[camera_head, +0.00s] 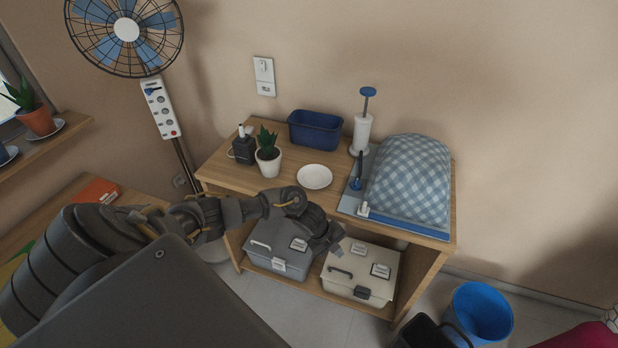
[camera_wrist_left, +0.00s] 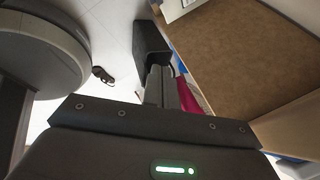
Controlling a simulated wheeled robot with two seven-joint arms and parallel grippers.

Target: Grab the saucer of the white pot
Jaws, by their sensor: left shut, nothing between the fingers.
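The white pot (camera_head: 268,163) holds a small green plant and stands upright on the wooden shelf unit's top. A round white saucer (camera_head: 315,177) lies flat to its right, apart from it, and looks empty. My left gripper (camera_head: 333,238) is in front of the shelf's front edge, nearer to me than the saucer and apart from it. Its fingers show in the left wrist view (camera_wrist_left: 161,86), shut with nothing between them. The saucer and pot are not in that wrist view. My right gripper is in neither view.
Grey (camera_head: 275,250) and cream (camera_head: 350,275) toolboxes sit below. A blue bucket (camera_head: 482,312) stands right.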

